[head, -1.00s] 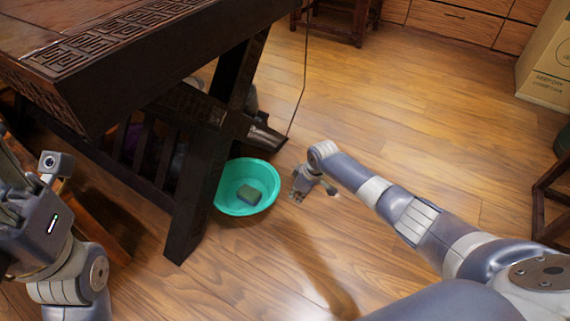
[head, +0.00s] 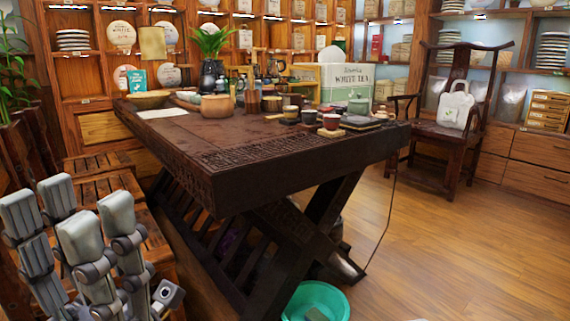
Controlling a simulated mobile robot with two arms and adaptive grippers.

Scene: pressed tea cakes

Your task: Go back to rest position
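My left gripper (head: 70,212) stands at the lower left of the head view, beside the left end of the dark carved tea table (head: 240,190). Its grey fingers point up and are spread apart, with nothing seen between them. My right gripper is out of the picture.
Wooden stools (head: 104,187) stand close behind my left gripper. A dark armchair (head: 452,138) with a white bag (head: 455,108) is at the right. Shelves line the back wall. The wooden floor (head: 450,260) at the right is clear.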

